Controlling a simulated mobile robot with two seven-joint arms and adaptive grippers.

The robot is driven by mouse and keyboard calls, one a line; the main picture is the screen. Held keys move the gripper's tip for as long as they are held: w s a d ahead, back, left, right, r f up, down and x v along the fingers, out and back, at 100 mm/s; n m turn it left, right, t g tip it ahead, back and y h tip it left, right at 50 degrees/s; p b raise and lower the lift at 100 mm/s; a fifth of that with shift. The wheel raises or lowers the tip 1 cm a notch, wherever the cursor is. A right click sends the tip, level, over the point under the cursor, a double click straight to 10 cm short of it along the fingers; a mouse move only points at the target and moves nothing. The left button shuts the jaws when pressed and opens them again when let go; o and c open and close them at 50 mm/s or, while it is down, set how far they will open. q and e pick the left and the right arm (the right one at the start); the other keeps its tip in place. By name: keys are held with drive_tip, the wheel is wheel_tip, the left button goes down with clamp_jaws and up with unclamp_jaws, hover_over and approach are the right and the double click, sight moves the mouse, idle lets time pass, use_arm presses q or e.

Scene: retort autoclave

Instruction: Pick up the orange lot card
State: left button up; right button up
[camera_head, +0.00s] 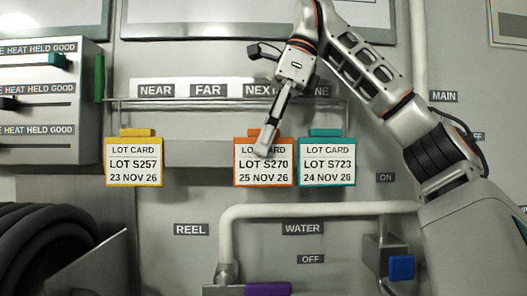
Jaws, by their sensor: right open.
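The orange lot card (250,174), marked LOT S270, 25 NOV 26, hangs upright on the front of a grey rack with its orange tab at the top. My right gripper (263,150) comes down from the upper right, and its fingers lie in front of the card's upper part, hiding some of its print. The gripper is open, seen nearly edge-on. I cannot tell whether it touches the card. My left gripper is not in view.
A teal card (327,175) hangs close to the right of the orange one. A yellow card (134,174) hangs further left, with bare rack between. A white pipe (320,209) runs below. A slider panel (50,100) stands at left, above a dark hose (45,245).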

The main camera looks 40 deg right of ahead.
drive_tip(key=shift+f, duration=0.25)
drive_tip(key=shift+a, duration=0.1)
drive_tip(key=c, duration=1.1)
drive_tip(key=shift+c, duration=0.2)
drive_tip(key=shift+r, duration=0.15)
